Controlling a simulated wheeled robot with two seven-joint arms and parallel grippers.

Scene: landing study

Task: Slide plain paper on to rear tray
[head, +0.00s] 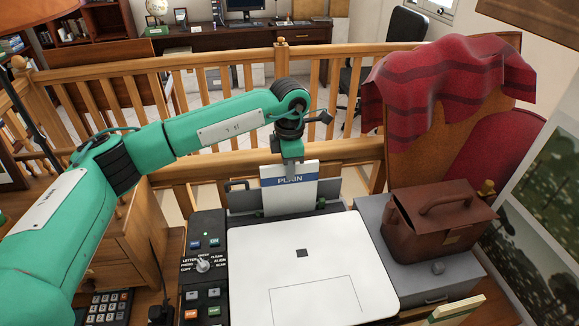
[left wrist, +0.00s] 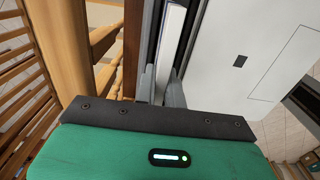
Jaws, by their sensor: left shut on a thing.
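The plain paper (head: 290,200) is a white stack or packet with a blue band reading PLAIN. It stands nearly upright at the rear of the white printer (head: 330,262). My left gripper (head: 289,160) is shut on its top edge from above. The grey rear tray (head: 330,190) shows on both sides of the paper. The paper's lower end is at the tray, but I cannot tell whether it rests on the bottom. In the left wrist view the paper (left wrist: 172,45) shows as a narrow white edge, with the printer (left wrist: 255,50) to the right. My right gripper is not in view.
A control panel (head: 205,262) with buttons and a knob lies left of the printer. A brown leather bag (head: 440,222) sits on a grey cabinet (head: 375,212) to the right. A wooden railing (head: 225,160) runs close behind. A chair with a red blanket (head: 450,85) stands back right.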

